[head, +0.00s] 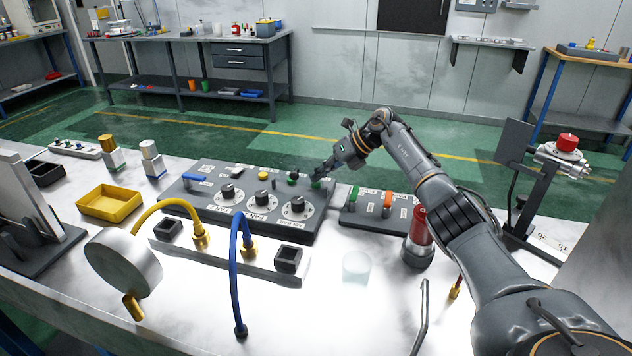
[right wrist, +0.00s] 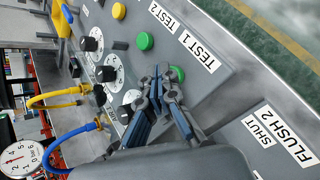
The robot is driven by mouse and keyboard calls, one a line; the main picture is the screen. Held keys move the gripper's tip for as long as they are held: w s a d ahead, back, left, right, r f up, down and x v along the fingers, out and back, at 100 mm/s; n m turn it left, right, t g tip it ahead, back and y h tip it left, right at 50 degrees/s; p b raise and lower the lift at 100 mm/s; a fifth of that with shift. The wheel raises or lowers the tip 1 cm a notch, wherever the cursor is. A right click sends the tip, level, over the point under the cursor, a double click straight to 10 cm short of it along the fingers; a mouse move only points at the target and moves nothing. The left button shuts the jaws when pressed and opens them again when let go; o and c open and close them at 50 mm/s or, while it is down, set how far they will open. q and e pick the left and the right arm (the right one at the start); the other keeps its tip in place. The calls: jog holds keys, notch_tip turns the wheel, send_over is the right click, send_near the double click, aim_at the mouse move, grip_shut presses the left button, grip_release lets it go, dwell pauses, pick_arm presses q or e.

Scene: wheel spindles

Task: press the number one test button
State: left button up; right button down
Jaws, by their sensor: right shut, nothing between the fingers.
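A dark grey control panel (head: 225,215) lies on the bench with dials and a row of buttons. In the right wrist view a green button (right wrist: 178,74) sits beside the TEST 1 label (right wrist: 198,52); it also shows in the head view (head: 316,183). A second green button (right wrist: 145,41) sits by the TEST 2 label (right wrist: 164,15). My right gripper (head: 318,177) is shut and empty, pointing down at the TEST 1 button. Its fingertips (right wrist: 163,68) partly cover that button; I cannot tell if they touch it. My left gripper is out of view.
A smaller panel (head: 378,212) with green and orange controls stands just right, labelled FLUSH 2 (right wrist: 285,135). Yellow (head: 176,205) and blue (head: 236,275) hoses arch in front. A yellow tray (head: 110,203) is at left. A red-topped cylinder (head: 419,232) stands near my arm.

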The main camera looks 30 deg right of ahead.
jog(key=shift+r, duration=0.6)
jog(key=shift+r+p, duration=2.15)
jog(key=shift+r, duration=0.4)
jog(key=shift+f, duration=0.1)
